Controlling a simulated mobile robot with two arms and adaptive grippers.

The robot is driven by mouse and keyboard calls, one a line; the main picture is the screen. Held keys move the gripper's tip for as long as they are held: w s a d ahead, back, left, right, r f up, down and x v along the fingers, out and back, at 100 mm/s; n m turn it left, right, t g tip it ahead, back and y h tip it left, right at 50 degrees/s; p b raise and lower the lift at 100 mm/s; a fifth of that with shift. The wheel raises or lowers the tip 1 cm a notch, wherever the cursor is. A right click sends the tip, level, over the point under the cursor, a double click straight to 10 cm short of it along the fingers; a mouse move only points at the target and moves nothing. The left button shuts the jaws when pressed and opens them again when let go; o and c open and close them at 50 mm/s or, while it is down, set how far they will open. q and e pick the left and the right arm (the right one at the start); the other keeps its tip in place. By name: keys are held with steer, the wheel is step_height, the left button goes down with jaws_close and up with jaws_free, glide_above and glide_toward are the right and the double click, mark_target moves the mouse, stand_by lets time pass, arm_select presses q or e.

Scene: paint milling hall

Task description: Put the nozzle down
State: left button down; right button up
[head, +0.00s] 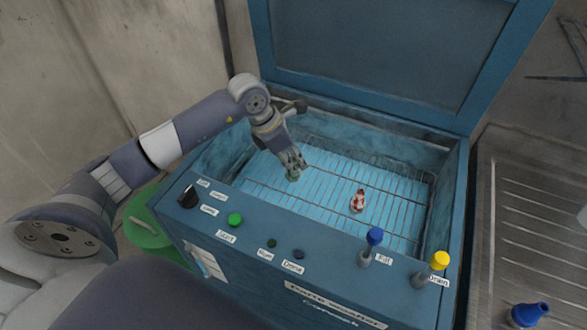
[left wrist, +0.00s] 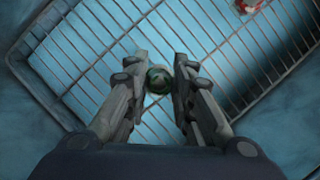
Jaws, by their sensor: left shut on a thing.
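My left gripper (head: 292,168) reaches down into the open blue washer, above the left part of its wire rack. It is shut on a small dark green nozzle (head: 292,177). In the left wrist view the nozzle (left wrist: 158,79) sits between the fingertips (left wrist: 159,82), over the rack (left wrist: 88,64). I cannot tell whether the nozzle touches the wires. A red and white piece (head: 358,201) stands on the rack (head: 400,213) to the right; part of it shows in the left wrist view (left wrist: 247,6). My right gripper is not in view.
The washer's lid (head: 385,55) is raised. Its front panel carries a black knob (head: 188,197), a green button (head: 235,219), and blue (head: 374,237) and yellow (head: 440,260) valves. A ribbed metal drainboard (head: 525,225) lies to the right. Much of the rack is bare.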

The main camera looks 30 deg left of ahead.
arm_select(q)
step_height(320, 180, down, 4)
steer(key=shift+d+r+b, duration=0.1)
steer(key=shift+r+b, duration=0.15)
steer(key=shift+b, duration=0.7)
steer(key=c, duration=1.4)
jaws_free()
steer(key=shift+f, duration=0.1)
steer(key=shift+o, duration=0.2)
steer(key=shift+r, duration=0.3)
steer(key=b+v, duration=0.1)
steer(key=v, duration=1)
steer(key=shift+s+r, duration=0.15)
steer(key=shift+r, duration=0.15)
